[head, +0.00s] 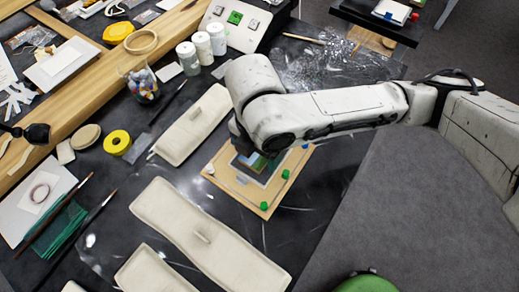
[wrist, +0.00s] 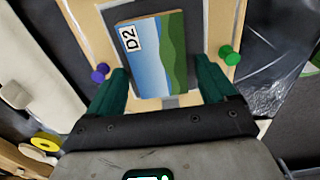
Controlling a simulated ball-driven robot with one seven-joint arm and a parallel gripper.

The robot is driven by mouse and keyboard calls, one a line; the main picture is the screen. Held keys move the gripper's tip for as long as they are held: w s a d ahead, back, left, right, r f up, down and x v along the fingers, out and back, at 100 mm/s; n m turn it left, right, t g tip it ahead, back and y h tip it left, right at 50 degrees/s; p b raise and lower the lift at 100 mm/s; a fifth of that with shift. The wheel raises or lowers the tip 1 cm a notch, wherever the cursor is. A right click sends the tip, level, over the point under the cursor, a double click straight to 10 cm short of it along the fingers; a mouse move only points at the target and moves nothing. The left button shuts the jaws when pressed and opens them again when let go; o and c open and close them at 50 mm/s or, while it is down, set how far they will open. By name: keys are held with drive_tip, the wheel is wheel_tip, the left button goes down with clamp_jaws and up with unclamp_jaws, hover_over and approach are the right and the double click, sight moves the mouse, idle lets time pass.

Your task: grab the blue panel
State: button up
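The blue panel (wrist: 148,58), a small thin tile with blue and green bands and a "D2" label, lies on a wooden board (wrist: 92,25). In the head view, the panel (head: 256,161) is partly hidden by my gripper above the board (head: 264,208). My gripper (wrist: 161,88) is open. Its two dark green fingers are spread, one on each side of the panel's near end, with small gaps to its edges. Whether the fingertips are down at the panel's height I cannot tell.
A purple peg (wrist: 100,73) and a green peg (wrist: 229,55) stand on the board beside the fingers. Long beige padded pieces (head: 195,122) (head: 210,240) lie around the board on the dark table. White jars (head: 203,46) stand behind.

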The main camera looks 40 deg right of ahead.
drive_tip(key=c, duration=1)
drive_tip(key=shift+o, duration=0.2)
drive_tip(key=shift+r, duration=0.2)
